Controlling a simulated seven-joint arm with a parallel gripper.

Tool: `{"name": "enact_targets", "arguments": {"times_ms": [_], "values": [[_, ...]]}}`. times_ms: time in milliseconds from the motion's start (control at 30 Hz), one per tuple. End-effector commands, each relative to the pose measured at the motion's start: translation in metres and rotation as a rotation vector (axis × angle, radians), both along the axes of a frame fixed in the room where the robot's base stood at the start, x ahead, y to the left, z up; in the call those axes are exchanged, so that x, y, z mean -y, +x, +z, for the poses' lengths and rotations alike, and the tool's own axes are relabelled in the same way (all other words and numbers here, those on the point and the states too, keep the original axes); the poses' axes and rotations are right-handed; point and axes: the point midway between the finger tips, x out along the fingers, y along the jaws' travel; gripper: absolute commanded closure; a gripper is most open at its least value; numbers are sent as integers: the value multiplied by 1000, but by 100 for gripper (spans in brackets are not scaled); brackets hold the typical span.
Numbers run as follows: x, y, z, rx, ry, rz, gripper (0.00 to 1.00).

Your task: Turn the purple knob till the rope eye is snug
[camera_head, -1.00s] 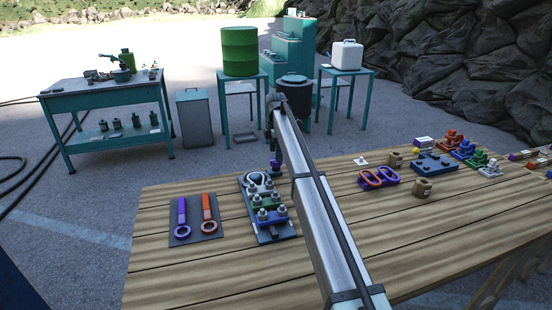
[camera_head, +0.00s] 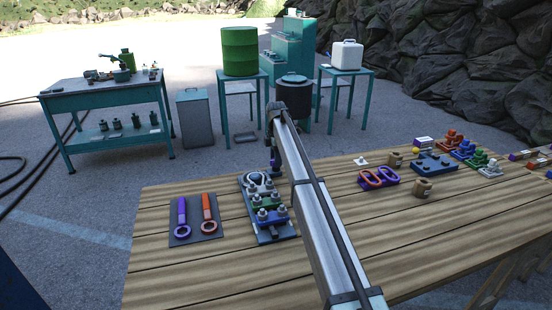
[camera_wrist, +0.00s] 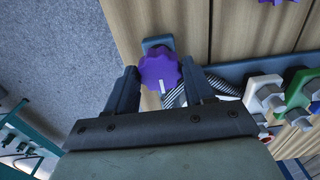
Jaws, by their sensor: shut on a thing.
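The purple knob (camera_wrist: 160,71) has a scalloped rim and a white line mark on its face, which points toward the bottom of the wrist view. My gripper (camera_wrist: 159,73) is shut on it, one finger on each side. A striped grey rope (camera_wrist: 178,97) shows just beside the knob, partly hidden by the right finger. In the head view the rope eye (camera_head: 257,181) lies at the far end of a plate (camera_head: 272,236) with green and blue clamps. My arm hides part of that area. I cannot tell how snug the eye is.
Left of the plate, a dark mat (camera_head: 194,231) holds a purple wrench (camera_head: 182,216) and an orange wrench (camera_head: 208,213). On the right are purple and orange links (camera_head: 376,178), a blue block (camera_head: 432,166) and several coloured clamps. The table's front middle is clear.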

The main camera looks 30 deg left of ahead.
Motion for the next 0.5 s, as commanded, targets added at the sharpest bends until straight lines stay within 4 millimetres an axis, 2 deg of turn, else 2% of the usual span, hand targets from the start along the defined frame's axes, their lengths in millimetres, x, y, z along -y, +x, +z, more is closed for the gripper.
{"name": "enact_targets", "arguments": {"times_ms": [33,233,500], "values": [[0,0,0,0,0,0,57],[0,0,0,0,0,0,77],[0,0,0,0,0,-28,78]]}}
